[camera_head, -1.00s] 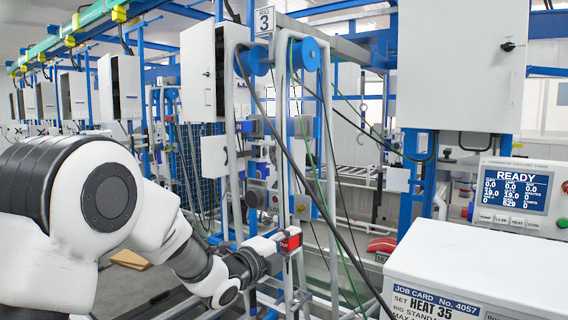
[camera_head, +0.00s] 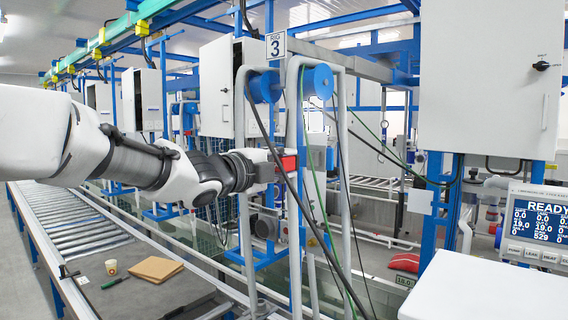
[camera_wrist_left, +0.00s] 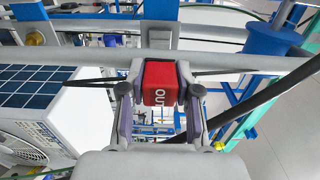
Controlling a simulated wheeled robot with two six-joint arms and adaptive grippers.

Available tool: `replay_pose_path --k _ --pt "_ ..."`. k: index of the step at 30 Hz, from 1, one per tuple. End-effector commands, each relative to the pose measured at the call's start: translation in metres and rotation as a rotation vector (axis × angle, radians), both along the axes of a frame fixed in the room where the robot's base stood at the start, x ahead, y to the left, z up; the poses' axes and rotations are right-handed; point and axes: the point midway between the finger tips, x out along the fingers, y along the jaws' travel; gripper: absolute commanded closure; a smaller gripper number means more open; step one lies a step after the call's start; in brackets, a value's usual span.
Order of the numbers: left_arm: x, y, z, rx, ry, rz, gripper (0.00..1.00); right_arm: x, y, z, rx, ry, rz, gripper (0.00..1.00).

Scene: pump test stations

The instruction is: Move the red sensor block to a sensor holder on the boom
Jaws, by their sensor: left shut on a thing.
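The red sensor block (camera_head: 289,163) is held in my left gripper (camera_head: 278,164), beside the white tube frame of rig 3. In the left wrist view the red block (camera_wrist_left: 160,84) sits between the two fingertips of the left gripper (camera_wrist_left: 159,92), with white letters on its face. The fingers press on its sides. A pale horizontal tube (camera_wrist_left: 75,57) runs just beyond the block; I cannot tell whether they touch. I cannot make out a sensor holder for certain. My right gripper is not in view.
Black hoses (camera_head: 300,205) and a green cable (camera_head: 309,165) hang close to the block. Blue drums (camera_head: 316,83) top the tube frame (camera_head: 344,190). A roller conveyor (camera_head: 75,225) with a paper cup (camera_head: 111,267) and brown cardboard (camera_head: 155,269) lies at lower left.

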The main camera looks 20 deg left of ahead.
Motion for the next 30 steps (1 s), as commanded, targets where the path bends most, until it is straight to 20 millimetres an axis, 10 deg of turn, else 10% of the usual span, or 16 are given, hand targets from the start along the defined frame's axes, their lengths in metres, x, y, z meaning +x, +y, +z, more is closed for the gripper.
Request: replay_pose_path --k 30 --pt "0.052 -0.019 0.000 0.000 0.000 -0.001 1.00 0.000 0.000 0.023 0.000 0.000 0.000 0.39"
